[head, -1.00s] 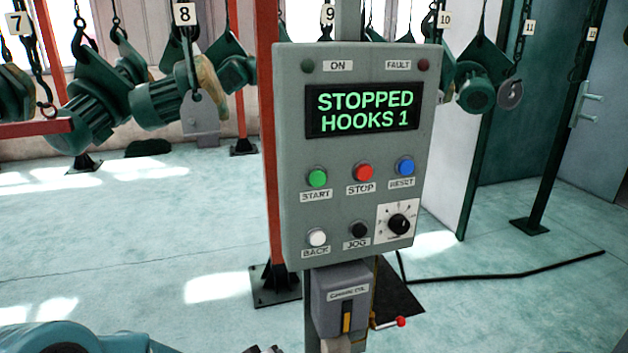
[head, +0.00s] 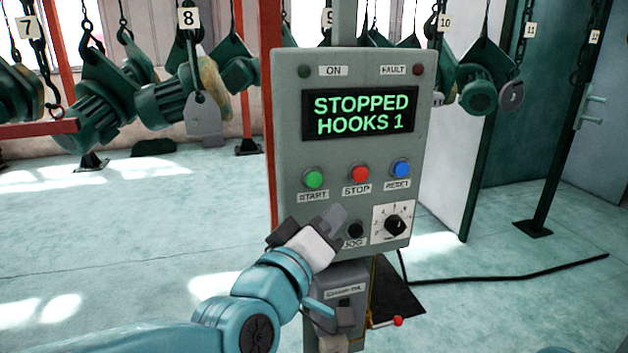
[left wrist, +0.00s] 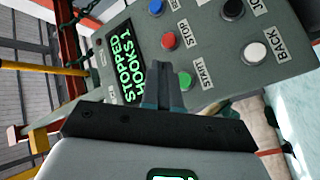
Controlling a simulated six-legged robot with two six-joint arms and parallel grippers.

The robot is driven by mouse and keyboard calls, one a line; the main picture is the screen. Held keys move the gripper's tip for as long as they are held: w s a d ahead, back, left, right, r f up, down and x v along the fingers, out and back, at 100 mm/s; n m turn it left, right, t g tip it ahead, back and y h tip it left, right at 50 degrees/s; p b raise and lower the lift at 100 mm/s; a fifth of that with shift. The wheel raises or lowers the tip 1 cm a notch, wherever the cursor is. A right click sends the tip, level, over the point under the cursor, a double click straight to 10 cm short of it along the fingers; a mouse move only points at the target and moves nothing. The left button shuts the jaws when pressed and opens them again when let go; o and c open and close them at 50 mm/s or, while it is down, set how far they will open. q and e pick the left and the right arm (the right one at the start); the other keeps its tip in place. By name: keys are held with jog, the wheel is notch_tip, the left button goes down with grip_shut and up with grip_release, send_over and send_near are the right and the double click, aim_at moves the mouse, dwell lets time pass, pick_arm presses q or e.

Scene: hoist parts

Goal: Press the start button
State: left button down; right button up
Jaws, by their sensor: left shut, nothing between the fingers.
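The grey control panel (head: 290,120) stands upright on a post, and its display (head: 360,112) reads "STOPPED HOOKS 1". The green start button (head: 314,177) is at the left of the middle row, uncovered; it also shows in the left wrist view (left wrist: 185,80). My left gripper (head: 334,217) is shut and empty, in front of the panel's lower part, below and slightly right of the start button. It hides the BACK button in the head view. In the left wrist view the shut fingertips (left wrist: 158,68) point toward the panel, beside the start button. I cannot tell the exact gap to the panel. My right gripper is not in view.
The red stop button (head: 360,173) and blue reset button (head: 401,168) sit right of start. A rotary dial (head: 395,224) and the black JOG button (head: 354,230) are below. A grey box (head: 346,283) with a red-tipped lever (head: 397,321) hangs under the panel.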

aim_at(314, 180)
pick_arm(q)
jog(key=shift+s+d, duration=0.2)
jog(key=shift+d, duration=0.1)
jog(key=shift+w+a, duration=0.1)
jog(key=w+a, duration=0.1)
jog(key=w, duration=0.4)
jog(key=w+a, duration=0.1)
jog(key=w, duration=0.2)
jog(key=shift+w+a, duration=0.15)
jog(key=shift+a, duration=0.15)
dwell(1.8)
